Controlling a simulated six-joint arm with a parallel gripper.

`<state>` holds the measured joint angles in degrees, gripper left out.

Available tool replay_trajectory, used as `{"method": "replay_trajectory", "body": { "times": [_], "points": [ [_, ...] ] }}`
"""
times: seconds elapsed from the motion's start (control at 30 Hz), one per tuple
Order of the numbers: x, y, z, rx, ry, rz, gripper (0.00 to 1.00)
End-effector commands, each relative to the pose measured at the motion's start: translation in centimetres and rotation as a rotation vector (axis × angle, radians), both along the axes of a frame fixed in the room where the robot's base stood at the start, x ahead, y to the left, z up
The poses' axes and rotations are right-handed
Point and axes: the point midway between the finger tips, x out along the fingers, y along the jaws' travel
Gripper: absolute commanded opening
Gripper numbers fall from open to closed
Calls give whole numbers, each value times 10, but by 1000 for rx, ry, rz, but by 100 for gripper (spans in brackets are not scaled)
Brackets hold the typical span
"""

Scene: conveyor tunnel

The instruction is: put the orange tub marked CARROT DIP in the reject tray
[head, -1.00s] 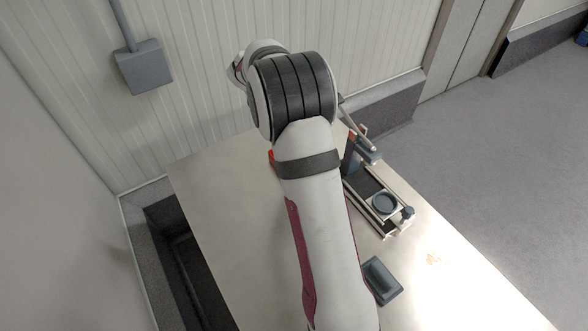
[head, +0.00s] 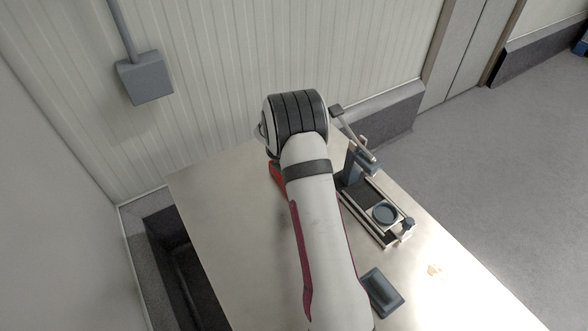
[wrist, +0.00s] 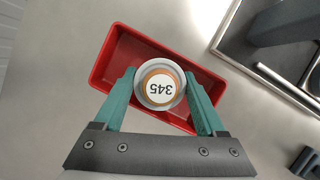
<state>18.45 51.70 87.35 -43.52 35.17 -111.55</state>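A round tub (wrist: 160,85) with an orange ring and a white label reading 345, upside down, shows from above in the wrist view. Its side marking is hidden, so I cannot read CARROT DIP. My gripper (wrist: 160,78) has its green fingers closed on both sides of the tub. The tub is over the red tray (wrist: 111,58), which lies on the table; I cannot tell its height above the tray floor. In the head view the red tray (head: 277,177) shows only partly beside my arm. The gripper and tub are hidden there.
The left of the table (head: 225,215) is clear.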

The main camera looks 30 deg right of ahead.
Motion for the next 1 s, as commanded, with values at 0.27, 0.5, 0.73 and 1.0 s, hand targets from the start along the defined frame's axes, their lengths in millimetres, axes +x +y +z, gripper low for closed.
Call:
{"method": "replay_trajectory", "body": {
  "times": [0.27, 0.5, 0.73, 1.0],
  "points": [
    [0, 0, 0, 0, 0, 0, 100],
    [-1, 4, 13, -2, -1, 1, 100],
    [-9, 24, 67, -2, -5, 2, 100],
    [-17, 41, 111, -2, -1, 0, 100]
  ]
}}
